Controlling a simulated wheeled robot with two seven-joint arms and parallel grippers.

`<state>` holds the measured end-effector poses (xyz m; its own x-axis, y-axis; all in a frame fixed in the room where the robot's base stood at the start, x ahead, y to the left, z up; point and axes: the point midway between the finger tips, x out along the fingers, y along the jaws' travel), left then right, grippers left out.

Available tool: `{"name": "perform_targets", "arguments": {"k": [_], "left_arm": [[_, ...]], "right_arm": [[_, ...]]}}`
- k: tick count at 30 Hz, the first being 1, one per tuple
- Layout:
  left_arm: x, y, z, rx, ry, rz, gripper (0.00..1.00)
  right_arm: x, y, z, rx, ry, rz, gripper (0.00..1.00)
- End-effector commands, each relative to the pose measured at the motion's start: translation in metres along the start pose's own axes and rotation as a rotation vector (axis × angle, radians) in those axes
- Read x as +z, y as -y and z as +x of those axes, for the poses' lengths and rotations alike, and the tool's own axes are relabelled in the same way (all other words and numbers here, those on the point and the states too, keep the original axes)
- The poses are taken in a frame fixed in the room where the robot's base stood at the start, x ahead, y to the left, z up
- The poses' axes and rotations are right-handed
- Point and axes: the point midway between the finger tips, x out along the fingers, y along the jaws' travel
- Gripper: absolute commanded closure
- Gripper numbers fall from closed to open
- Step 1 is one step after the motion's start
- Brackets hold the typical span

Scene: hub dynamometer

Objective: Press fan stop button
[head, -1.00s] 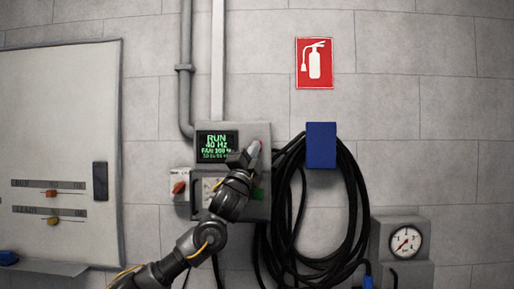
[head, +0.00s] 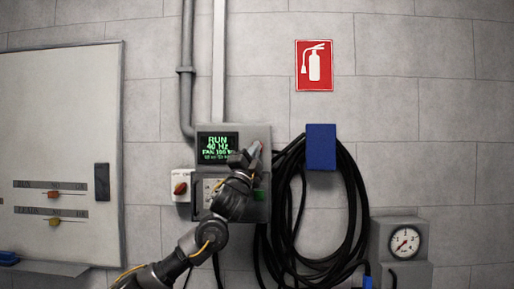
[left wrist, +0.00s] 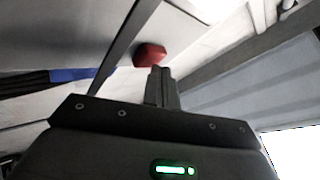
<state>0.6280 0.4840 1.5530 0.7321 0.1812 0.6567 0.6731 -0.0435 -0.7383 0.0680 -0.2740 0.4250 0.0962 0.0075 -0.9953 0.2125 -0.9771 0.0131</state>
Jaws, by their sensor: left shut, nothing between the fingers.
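The fan control box (head: 262,130) is on the wall. Its screen (head: 217,146) shows green text with RUN and 40 Hz. My left gripper (head: 252,155) is shut and empty, in front of the box's right part. The red stop button (left wrist: 151,54) shows in the left wrist view just beyond the tips of the shut fingers (left wrist: 161,72). I cannot tell whether the fingertips touch it. In the head view the gripper mostly covers the button. A green button (head: 259,194) is lower on the box, partly hidden. My right gripper is not in view.
A rotary switch (head: 181,188) is left of the box. Black cable (head: 356,200) hangs on a blue holder (head: 321,147) close to the right. A pressure gauge (head: 405,242) is lower right. A white board (head: 60,110) is at left.

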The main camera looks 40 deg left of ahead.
Motion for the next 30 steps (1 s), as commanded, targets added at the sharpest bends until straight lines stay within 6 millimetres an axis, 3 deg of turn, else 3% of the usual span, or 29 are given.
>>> {"name": "perform_targets", "arguments": {"k": [20, 30], "left_arm": [[0.008, 0.004, 0.006, -0.01, 0.012, 0.002, 1.0], [0.006, 0.001, -0.006, -0.006, 0.012, 0.003, 1.0]], "right_arm": [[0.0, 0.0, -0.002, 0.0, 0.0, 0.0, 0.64], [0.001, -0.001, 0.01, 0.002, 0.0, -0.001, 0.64]]}}
